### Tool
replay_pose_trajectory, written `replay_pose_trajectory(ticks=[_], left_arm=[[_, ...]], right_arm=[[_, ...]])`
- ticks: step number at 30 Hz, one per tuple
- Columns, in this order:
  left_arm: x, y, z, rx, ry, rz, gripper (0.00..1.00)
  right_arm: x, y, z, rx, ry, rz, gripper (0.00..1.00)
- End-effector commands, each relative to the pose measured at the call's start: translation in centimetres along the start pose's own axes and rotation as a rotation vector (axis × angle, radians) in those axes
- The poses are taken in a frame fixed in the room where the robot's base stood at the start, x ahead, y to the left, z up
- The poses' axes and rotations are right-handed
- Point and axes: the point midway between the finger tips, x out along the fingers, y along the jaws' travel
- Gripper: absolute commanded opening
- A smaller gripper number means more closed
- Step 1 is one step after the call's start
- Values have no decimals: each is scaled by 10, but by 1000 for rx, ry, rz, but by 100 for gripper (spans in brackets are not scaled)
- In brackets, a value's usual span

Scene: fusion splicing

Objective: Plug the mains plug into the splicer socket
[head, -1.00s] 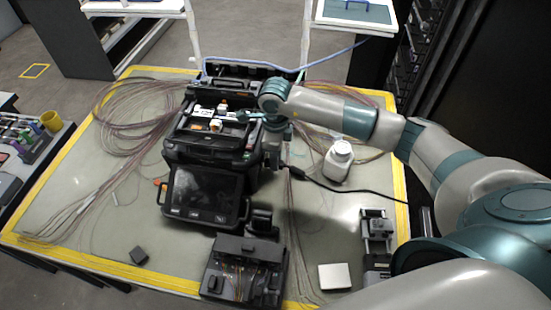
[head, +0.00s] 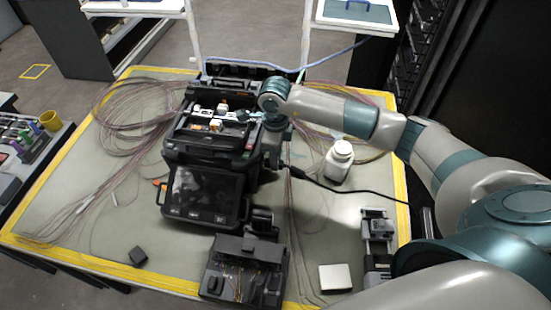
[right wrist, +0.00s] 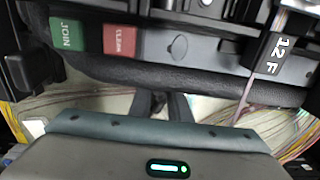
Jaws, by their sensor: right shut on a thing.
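The splicer (head: 208,155) is a bulky black machine standing at the middle of the table, its screen (head: 203,193) facing front. My right gripper (head: 278,158) is at the splicer's right side, pointing down. It is shut on the black mains plug (head: 297,171), whose cable (head: 345,188) runs off to the right. In the right wrist view the fingers (right wrist: 170,104) come close to the splicer's edge, beside the green JOIN and red buttons. The plug's front end and the socket are hidden, so I cannot tell whether they touch. My left gripper is out of view.
A white bottle (head: 339,160) stands right of the gripper, close to the cable. A black tool holder (head: 245,268) and a small white box (head: 335,277) lie in front. Bundles of thin fibres (head: 135,105) cover the back left.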

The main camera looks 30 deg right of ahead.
Motion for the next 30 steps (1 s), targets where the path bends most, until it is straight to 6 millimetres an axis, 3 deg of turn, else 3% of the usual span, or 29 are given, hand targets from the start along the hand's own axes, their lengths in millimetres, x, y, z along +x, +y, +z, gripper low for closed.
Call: replay_pose_trajectory(ticks=[30], left_arm=[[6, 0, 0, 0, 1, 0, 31]], right_arm=[[1, 0, 7, 0, 1, 1, 0]])
